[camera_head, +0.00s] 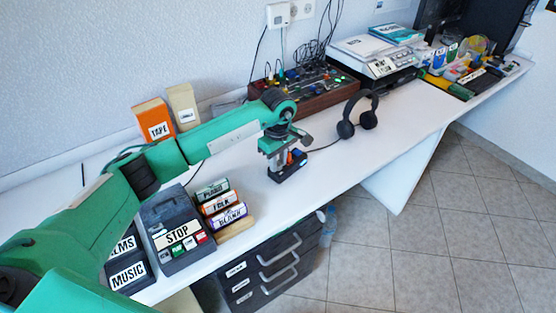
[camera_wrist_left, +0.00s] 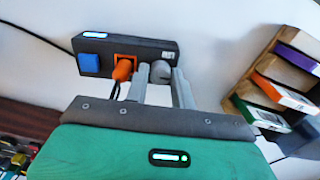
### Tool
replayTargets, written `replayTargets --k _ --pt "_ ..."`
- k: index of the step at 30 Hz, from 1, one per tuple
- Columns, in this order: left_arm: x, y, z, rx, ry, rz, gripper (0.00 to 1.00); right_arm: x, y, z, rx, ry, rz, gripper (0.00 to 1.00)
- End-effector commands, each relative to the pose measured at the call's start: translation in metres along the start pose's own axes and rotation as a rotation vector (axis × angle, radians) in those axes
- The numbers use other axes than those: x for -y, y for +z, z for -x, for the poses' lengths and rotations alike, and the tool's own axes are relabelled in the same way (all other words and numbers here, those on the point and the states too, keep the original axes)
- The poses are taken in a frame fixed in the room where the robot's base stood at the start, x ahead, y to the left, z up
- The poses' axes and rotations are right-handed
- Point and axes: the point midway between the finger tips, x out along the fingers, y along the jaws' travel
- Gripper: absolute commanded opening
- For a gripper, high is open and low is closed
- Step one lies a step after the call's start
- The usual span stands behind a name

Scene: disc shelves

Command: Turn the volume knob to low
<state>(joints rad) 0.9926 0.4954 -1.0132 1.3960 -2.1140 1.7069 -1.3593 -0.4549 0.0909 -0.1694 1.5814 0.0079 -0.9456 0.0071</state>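A small dark control box (camera_wrist_left: 100,55) lies on the white desk, and it also shows in the head view (camera_head: 290,172). In the left wrist view it has a blue button (camera_wrist_left: 90,63), an orange part (camera_wrist_left: 123,69) and a grey round knob (camera_wrist_left: 160,72) at its right end. My left gripper (camera_wrist_left: 163,77) has its fingers on both sides of the grey knob, and the knob fills the gap at the tips. In the head view my left gripper (camera_head: 277,152) points down at the box. Any marks around the knob are hidden. My right gripper is not in view.
Headphones (camera_head: 359,117) stand right of the box. A mixer (camera_head: 300,88) is behind it. A dark player labelled STOP (camera_head: 178,232) and labelled cases (camera_head: 219,203) are at the left front. The desk (camera_head: 310,190) is clear just in front of the box.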

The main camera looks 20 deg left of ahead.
Motion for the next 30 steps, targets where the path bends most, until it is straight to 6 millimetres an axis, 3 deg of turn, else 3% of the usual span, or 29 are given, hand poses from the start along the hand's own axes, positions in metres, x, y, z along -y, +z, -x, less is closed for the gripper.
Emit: replayTargets --k 1,3,4,9,12,18,29,30 --pt "0.000 0.000 0.000 0.000 0.000 0.000 0.14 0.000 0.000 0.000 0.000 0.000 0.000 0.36" --pt "0.000 0.000 0.000 0.000 0.000 0.000 0.01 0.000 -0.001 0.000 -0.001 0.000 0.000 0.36" --pt "0.000 0.000 0.000 0.000 0.000 0.000 0.00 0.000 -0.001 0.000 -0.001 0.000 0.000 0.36" --pt "0.000 -0.001 -0.001 -0.002 0.001 0.030 0.00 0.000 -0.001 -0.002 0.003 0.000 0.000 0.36" --pt "0.000 -0.001 0.000 -0.002 0.002 0.091 0.00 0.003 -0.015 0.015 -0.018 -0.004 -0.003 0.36" --pt "0.000 0.000 0.000 -0.001 0.001 0.198 0.00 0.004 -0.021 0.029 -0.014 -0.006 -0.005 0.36" --pt "0.000 0.000 0.001 0.000 0.000 0.219 0.00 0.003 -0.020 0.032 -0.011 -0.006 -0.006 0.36" --pt "0.000 0.000 0.001 0.000 0.000 0.219 0.30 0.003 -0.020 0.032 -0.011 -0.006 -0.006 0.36"
